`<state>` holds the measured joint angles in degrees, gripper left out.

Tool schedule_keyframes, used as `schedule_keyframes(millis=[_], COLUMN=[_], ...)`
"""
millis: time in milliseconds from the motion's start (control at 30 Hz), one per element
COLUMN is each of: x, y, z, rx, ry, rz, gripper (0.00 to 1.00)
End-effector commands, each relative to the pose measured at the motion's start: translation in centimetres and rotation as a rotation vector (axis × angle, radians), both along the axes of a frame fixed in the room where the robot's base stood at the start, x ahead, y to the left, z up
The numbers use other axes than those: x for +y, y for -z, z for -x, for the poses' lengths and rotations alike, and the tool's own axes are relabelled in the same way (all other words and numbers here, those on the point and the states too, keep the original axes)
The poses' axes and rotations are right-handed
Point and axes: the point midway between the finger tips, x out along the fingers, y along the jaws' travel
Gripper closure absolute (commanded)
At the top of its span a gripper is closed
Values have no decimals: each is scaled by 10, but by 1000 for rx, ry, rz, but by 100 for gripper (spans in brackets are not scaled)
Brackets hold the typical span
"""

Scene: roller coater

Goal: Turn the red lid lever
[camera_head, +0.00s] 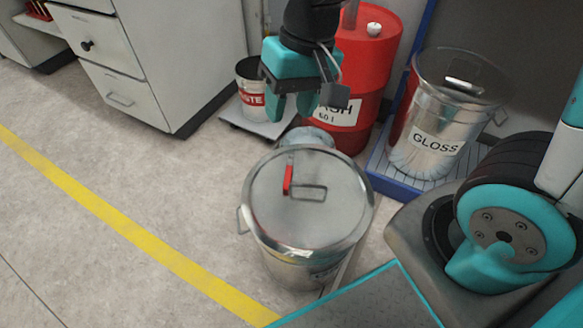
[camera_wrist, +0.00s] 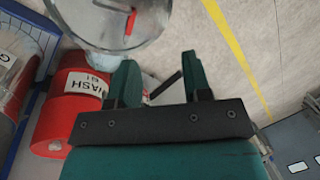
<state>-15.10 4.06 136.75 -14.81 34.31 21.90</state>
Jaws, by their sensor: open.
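The red lid lever (camera_head: 288,179) stands on the round metal lid (camera_head: 330,222) of a silver pot (camera_head: 290,270), beside a metal loop handle (camera_head: 309,192). In the wrist view the red lever (camera_wrist: 130,21) shows near the top, on the lid (camera_wrist: 95,25). My gripper (camera_head: 292,112) is teal, open and empty, with its fingers pointing down. In the head view it appears above and behind the pot, apart from the lever. In the wrist view my fingers (camera_wrist: 160,75) are spread, with the lever beyond them.
A red WASH drum (camera_head: 375,65) stands close behind my gripper. A metal GLOSS bucket (camera_head: 430,115) sits on a blue-edged pallet (camera_head: 385,184) at right. A WASTE can (camera_head: 251,95) and white drawers (camera_head: 165,60) are at left. Floor left of the pot is clear.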

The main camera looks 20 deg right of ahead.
Motion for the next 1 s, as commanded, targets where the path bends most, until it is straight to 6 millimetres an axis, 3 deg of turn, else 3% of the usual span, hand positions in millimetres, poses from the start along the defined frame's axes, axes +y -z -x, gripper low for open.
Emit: schedule_keyframes(millis=[33,100,300,567,1000], x=[-3,-9,-26,-32,-33], y=[24,52,109,143,243], z=[-18,-40,-78,-85,-84], rx=[32,56,77,79,80], ry=[98,244,523,599,596], rz=[36,87,188,217,216], gripper=[55,55,55,55,55])
